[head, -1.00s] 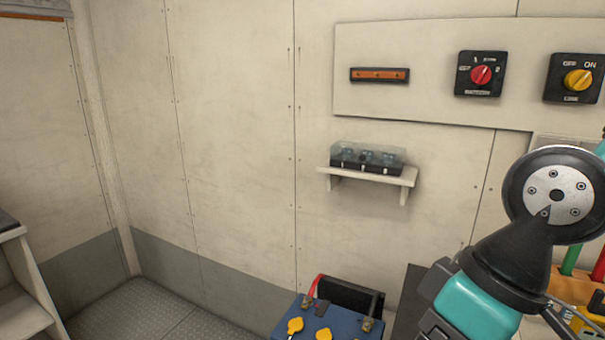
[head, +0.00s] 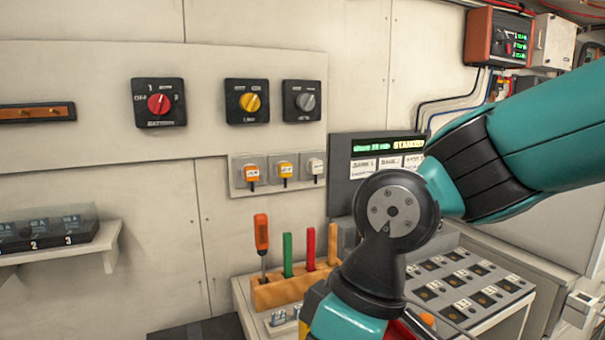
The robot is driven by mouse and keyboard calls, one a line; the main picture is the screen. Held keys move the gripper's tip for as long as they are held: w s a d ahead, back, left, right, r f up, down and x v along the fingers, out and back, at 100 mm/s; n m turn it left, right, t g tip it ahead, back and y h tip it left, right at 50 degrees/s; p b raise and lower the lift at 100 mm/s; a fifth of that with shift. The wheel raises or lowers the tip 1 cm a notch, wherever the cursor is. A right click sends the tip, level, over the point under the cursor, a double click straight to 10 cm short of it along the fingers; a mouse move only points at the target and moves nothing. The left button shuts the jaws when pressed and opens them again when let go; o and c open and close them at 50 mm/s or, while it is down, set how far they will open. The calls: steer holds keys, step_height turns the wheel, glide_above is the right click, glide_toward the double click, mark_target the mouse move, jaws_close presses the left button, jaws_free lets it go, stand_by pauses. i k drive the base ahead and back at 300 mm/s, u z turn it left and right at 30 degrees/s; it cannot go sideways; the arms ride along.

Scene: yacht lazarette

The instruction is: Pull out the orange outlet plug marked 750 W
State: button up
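The orange plug (head: 252,174) sits in the left socket of a grey outlet strip (head: 234,185) on the wall, below the switch panel. A yellow plug (head: 285,170) is in the middle socket and a white plug (head: 316,167) in the right one. Each plug carries a small label, too small to read here, so I cannot confirm 750 W. My arm shows at the right, in front of the console. My gripper's fingers are not visible; the arm runs down out of the bottom of the picture.
A wooden rack (head: 285,289) below the outlets holds an orange-handled screwdriver (head: 261,232) and green and red upright tools. A display unit (head: 345,190) stands right of the outlets. A shelf (head: 108,240) with a fuse box is at left. The wall before the outlets is clear.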

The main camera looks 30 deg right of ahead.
mark_target(251, 175)
steer(key=z, duration=0.05)
steer(key=k, duration=0.5)
steer(key=u, duration=1.8)
steer(key=i, duration=1.1)
steer(key=z, duration=2.4)
